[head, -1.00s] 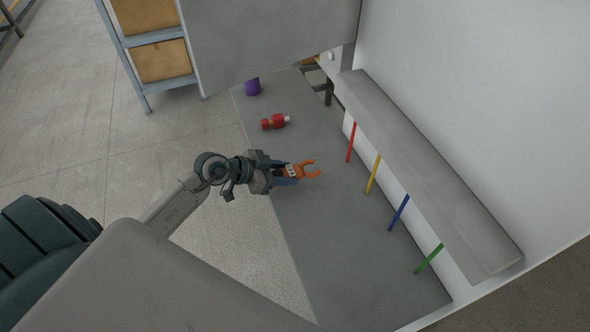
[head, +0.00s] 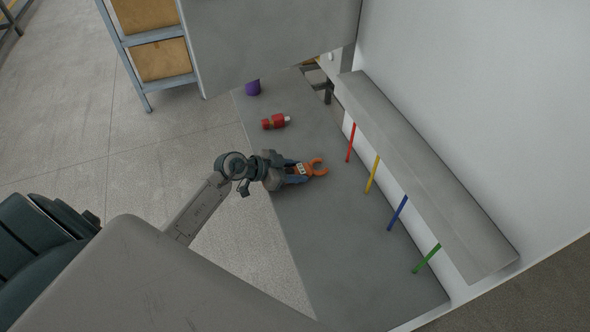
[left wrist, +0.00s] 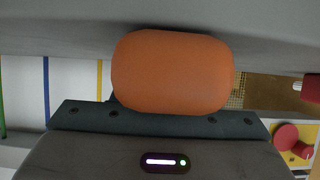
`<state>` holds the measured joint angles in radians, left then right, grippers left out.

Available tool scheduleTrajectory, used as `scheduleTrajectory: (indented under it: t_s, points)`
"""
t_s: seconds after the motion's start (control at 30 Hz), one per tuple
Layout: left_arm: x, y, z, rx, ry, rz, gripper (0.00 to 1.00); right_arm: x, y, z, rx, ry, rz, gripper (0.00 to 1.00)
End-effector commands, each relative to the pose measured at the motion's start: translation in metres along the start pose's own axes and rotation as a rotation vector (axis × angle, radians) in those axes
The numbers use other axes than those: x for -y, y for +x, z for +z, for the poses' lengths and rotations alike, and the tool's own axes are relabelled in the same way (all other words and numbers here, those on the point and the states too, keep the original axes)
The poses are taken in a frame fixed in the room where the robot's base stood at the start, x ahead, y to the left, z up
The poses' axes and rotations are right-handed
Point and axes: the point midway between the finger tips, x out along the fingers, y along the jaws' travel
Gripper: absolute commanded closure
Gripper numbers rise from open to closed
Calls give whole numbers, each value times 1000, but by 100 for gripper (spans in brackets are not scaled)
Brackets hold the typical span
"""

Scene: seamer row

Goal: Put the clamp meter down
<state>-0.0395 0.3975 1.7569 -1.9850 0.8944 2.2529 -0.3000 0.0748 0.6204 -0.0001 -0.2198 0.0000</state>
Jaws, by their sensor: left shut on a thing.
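The clamp meter (head: 316,169) is orange with an open-looking round jaw at its far end and a small pale face. My left gripper (head: 298,173) is shut on its body and holds it over the grey work surface (head: 350,240), with the jaw end pointing right. In the left wrist view the orange end of the clamp meter (left wrist: 172,72) fills the middle, just beyond the gripper's dark edge. Whether the meter touches the surface is hard to tell. My right gripper is not in view.
A red bottle-like item (head: 276,121) and a purple container (head: 253,87) stand farther back on the surface. A grey ledge (head: 425,170) with red, yellow, blue and green rods below it runs along the right. The front of the surface is clear.

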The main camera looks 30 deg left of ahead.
Motion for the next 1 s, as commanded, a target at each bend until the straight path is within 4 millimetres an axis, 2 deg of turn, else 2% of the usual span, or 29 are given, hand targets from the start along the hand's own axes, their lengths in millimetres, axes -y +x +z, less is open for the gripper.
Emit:
scheduleTrajectory:
  t_s: [0.03,0.13,0.53,0.67,1.0]
  points:
    - [0,0,1,0,-2,0,58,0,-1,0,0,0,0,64]
    - [0,0,1,0,-1,0,39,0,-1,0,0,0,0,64]
    - [0,-5,0,2,0,-1,38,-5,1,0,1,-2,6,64]
    - [1,-20,1,3,3,-2,38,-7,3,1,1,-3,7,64]
    - [1,-75,1,6,4,-1,38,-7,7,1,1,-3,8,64]
